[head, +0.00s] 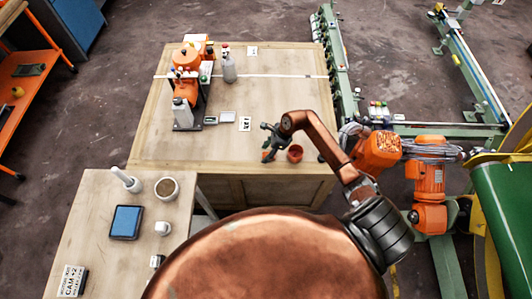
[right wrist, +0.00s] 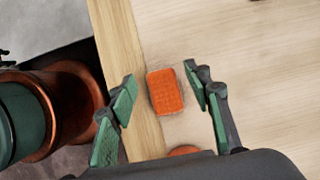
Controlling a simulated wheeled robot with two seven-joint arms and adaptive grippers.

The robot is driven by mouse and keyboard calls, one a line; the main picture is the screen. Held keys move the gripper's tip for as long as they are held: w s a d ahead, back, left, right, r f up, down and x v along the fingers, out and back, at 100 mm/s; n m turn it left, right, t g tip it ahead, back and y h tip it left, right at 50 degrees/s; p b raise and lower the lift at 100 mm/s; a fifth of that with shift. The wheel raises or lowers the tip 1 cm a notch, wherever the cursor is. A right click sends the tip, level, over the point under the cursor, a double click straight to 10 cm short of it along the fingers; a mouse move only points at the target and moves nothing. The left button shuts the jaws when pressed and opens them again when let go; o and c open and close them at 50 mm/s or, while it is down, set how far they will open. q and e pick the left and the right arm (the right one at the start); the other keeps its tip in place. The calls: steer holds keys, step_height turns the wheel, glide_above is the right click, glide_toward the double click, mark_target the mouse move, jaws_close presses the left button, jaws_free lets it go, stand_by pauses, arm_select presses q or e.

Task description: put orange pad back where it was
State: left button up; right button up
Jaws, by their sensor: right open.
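The orange pad (right wrist: 165,91) is a small textured rectangle on the pale wooden table near its edge in the right wrist view. My right gripper (right wrist: 161,76) is open, with one green-padded finger on each side of the pad and clear gaps to both. I cannot tell how far above the pad the fingertips are. In the head view my right gripper (head: 270,140) is over the front right part of the far table, and a bit of orange shows under it. My left gripper is not in view.
An orange-red pot (head: 295,154) stands on the far table (head: 285,100), right beside my gripper. The near table holds a blue-screened tablet (head: 126,222).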

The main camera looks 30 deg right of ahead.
steer(key=v, duration=1.1)
steer(key=shift+r, duration=0.2)
steer(key=shift+d, duration=0.1)
